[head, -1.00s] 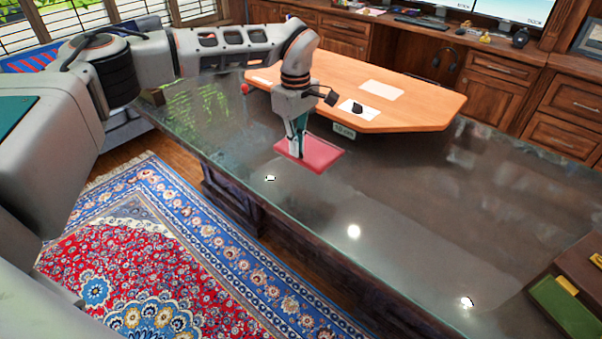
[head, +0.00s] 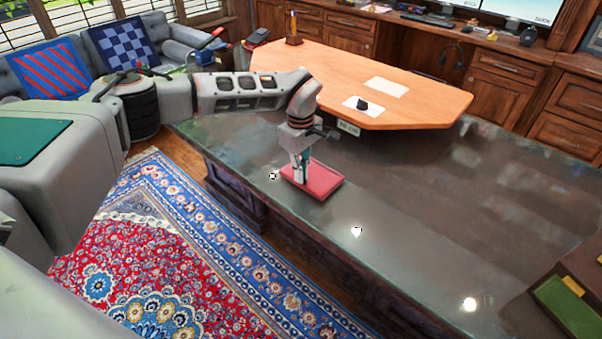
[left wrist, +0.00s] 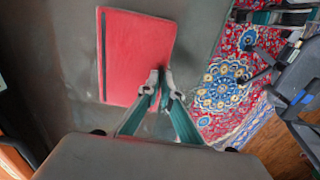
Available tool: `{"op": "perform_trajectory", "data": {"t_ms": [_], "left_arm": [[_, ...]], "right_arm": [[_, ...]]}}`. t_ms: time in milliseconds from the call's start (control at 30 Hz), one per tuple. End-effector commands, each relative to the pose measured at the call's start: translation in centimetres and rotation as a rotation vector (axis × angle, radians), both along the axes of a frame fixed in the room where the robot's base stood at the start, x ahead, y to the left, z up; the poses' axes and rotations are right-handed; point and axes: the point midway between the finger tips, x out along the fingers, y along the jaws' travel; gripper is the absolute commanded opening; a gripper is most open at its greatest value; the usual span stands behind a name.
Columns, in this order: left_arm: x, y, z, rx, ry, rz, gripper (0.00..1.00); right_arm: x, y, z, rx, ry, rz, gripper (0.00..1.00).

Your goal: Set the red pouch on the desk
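The red pouch (head: 322,182) lies flat at the near left part of the dark, glossy desk top (head: 420,220). It looks level and in contact with the surface or very nearly so. My left gripper (head: 299,178) points down at the pouch's left end, its fingers close together. In the left wrist view, the pouch (left wrist: 135,50) is a red rectangle with a dark strip along one side. The fingertips (left wrist: 160,79) nearly meet at its lower right edge and appear to pinch it. My right gripper is not seen.
A light wooden table section (head: 340,75) with papers and a small black object stands behind the desk. A green tray (head: 570,308) is at the lower right. A patterned rug (head: 180,260) covers the floor before the desk. The desk's middle is clear.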

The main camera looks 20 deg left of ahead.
Motion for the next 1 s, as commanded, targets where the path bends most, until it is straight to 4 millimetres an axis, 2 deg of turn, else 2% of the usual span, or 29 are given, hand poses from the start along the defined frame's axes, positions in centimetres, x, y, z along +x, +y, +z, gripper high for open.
{"op": "perform_trajectory", "data": {"t_ms": [167,267,667,767,1000], "left_arm": [[0.0,0.0,-0.2,0.0,0.001,0.0,0.0],[0.0,0.0,-0.3,-0.001,0.001,0.0,0.21],[0.0,0.0,0.1,0.0,0.0,0.0,0.21],[0.0,0.0,1.1,0.0,-0.001,0.0,0.21],[0.0,0.0,5.9,0.0,-0.003,-0.001,0.21]], "right_arm": [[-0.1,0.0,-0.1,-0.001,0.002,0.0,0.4],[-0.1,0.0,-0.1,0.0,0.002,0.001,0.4],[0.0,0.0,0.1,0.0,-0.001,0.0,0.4],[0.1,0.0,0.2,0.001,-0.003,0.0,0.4],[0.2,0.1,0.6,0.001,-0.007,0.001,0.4]]}}
